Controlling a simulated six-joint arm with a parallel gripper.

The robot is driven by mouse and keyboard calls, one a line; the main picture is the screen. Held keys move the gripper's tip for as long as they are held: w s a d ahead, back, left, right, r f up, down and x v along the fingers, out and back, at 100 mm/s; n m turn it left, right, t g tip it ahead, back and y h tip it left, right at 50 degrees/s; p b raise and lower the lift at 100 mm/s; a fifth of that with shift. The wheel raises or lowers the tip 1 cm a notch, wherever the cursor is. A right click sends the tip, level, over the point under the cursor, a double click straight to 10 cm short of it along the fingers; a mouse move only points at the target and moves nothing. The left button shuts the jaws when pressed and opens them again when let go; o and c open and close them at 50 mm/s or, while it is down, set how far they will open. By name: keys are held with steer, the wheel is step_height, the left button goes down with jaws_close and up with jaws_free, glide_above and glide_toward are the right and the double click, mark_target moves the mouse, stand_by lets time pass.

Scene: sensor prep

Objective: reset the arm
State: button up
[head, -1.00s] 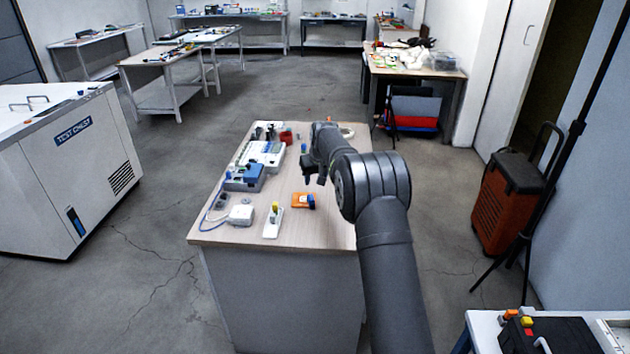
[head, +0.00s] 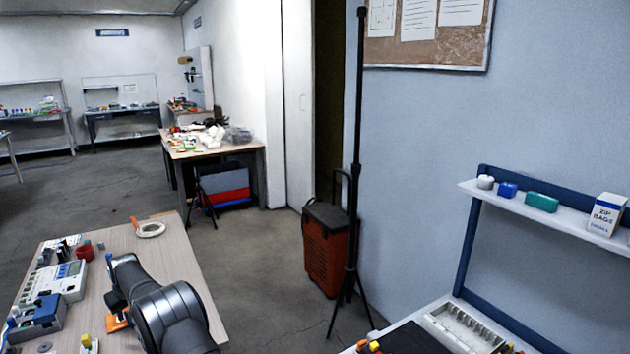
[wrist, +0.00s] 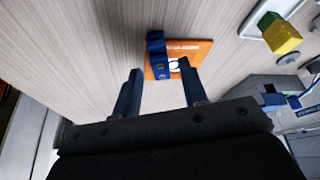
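My arm reaches over the wooden workbench (head: 185,262) in the head view. My gripper (wrist: 160,88) is open in the wrist view, its two dark fingers spread with nothing held between them. An orange board (wrist: 200,50) with a white round mark lies on the bench just beyond the fingertips. A blue part (wrist: 157,58) sits on or over the board's near left edge. In the head view my gripper (head: 112,300) is small and partly hidden by my arm, beside the orange board (head: 118,322).
A grey-white instrument (head: 62,282), a red round part (head: 85,251) and a tape roll (head: 150,229) are on the bench. The wrist view shows a yellow-green connector (wrist: 280,36). A black tripod stand (head: 352,240) and an orange case (head: 328,250) stand right of the bench.

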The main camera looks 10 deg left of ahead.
steer(key=shift+x, duration=1)
steer(key=shift+r, duration=0.1)
steer(key=shift+d+r, duration=0.1)
steer(key=v, duration=1.2)
steer(key=x, duration=1.2)
steer(key=shift+f, duration=0.3)
step_height(320, 180, up, 5)
steer(key=shift+w+f, duration=0.1)
steer(key=w+d+r, duration=0.5)
steer(key=d+r, duration=0.2)
steer(key=d, duration=0.4)
steer(key=s+d+f+m, duration=0.1)
steer(key=s+d+m, duration=0.1)
steer(key=s+d, duration=0.5)
steer(key=s+a+f, duration=0.1)
steer(key=a, duration=0.1)
steer(key=s+a+f, duration=0.2)
steer(key=a, duration=0.1)
steer(key=s+a+f, duration=0.2)
steer(key=a, duration=0.1)
steer(key=shift+s+a+f, duration=0.1)
steer(key=shift+a+f, duration=0.1)
steer(key=shift+f, duration=0.05)
